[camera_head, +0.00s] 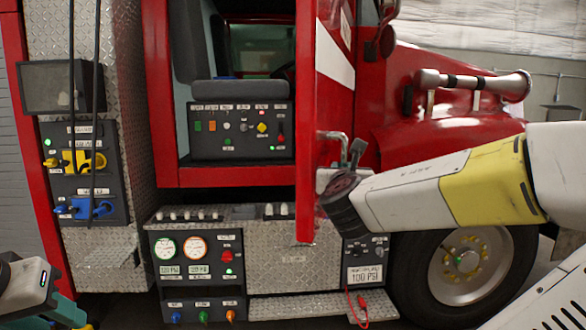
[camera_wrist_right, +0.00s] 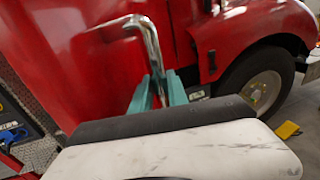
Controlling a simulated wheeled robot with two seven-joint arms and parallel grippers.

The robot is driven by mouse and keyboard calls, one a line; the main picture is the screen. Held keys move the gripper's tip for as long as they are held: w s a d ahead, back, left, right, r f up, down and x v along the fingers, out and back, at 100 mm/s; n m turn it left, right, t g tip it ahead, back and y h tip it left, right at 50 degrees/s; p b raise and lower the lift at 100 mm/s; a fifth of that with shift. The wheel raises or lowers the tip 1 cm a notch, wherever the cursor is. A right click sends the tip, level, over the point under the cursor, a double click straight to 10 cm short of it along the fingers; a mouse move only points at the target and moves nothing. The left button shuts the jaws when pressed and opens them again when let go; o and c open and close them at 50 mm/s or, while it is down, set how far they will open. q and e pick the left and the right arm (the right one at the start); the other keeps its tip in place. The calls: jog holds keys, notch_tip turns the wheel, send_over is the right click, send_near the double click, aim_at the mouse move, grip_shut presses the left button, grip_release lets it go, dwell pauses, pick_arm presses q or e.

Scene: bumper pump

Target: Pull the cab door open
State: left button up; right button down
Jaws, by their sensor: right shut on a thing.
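The red cab door (camera_head: 308,120) stands swung outward, seen nearly edge-on, with the cab opening and seat visible to its left. Its outer face fills the left of the right wrist view (camera_wrist_right: 70,60). The chrome door handle (camera_head: 332,135) shows near the door's edge, and in the wrist view (camera_wrist_right: 150,40) as a bent bar. My right gripper (camera_head: 352,153) is shut on this handle; its teal fingers (camera_wrist_right: 158,88) sit at the bar's lower end. My left arm's end (camera_head: 45,300) is only partly visible at the lower left, away from the door; its jaws are not clear.
A pump panel (camera_head: 196,270) with gauges and a diamond-plate step (camera_head: 290,280) lie below the cab. A switch panel (camera_head: 240,130) is inside the opening. The front wheel (camera_head: 465,262) and fender with a chrome horn (camera_head: 475,84) are to the right, behind my right arm.

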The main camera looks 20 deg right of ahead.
jog(key=shift+s+d+y, duration=0.3)
jog(key=shift+s+d, duration=0.3)
jog(key=shift+d, duration=0.2)
jog(key=c, duration=1.3)
grip_release()
